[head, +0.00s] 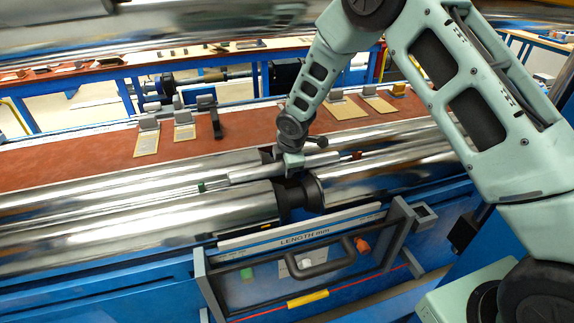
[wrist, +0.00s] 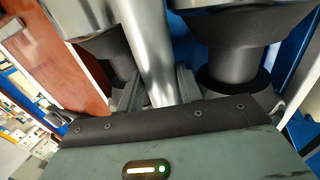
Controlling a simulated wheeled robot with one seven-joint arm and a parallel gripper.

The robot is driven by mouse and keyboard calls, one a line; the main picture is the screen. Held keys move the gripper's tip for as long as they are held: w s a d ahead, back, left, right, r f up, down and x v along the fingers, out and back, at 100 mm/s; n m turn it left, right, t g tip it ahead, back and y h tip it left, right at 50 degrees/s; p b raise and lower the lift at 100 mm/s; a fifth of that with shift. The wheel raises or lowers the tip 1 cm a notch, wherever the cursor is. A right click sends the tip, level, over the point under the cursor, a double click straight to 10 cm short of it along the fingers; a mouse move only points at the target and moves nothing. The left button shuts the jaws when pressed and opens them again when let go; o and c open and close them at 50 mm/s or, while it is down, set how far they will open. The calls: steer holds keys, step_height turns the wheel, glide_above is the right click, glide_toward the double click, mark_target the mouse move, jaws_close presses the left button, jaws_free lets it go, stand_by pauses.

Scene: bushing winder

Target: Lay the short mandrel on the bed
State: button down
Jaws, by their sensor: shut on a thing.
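The short mandrel, a slim shiny metal bar (head: 247,173), lies lengthwise above the long polished steel rollers (head: 160,220) of the winder bed. A small green mark shows near its left end and a red one near its right end. My gripper (head: 293,163) is shut on the mandrel near its middle. In the wrist view the mandrel (wrist: 150,45) passes between the two fingers of my gripper (wrist: 158,92). It looks roughly parallel to the rollers. I cannot tell whether it touches them. My gripper hides part of it.
Dark conical necks (head: 291,197) break the rollers near the middle. A framed panel marked LENGTH mm (head: 300,241) with a black handle stands in front. Behind the rollers is a red-brown surface (head: 70,160) with several plates and small blocks. A blue bench (head: 100,72) is farther back.

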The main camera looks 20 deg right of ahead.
steer(key=shift+f+b, duration=0.3)
steer(key=c, duration=0.9)
jaws_free()
steer(key=shift+o, duration=0.2)
steer(key=shift+f, duration=0.1)
steer(key=b+v, duration=0.3)
steer(key=v, duration=1.4)
steer(key=shift+r, duration=0.25)
steer(key=shift+s, duration=0.1)
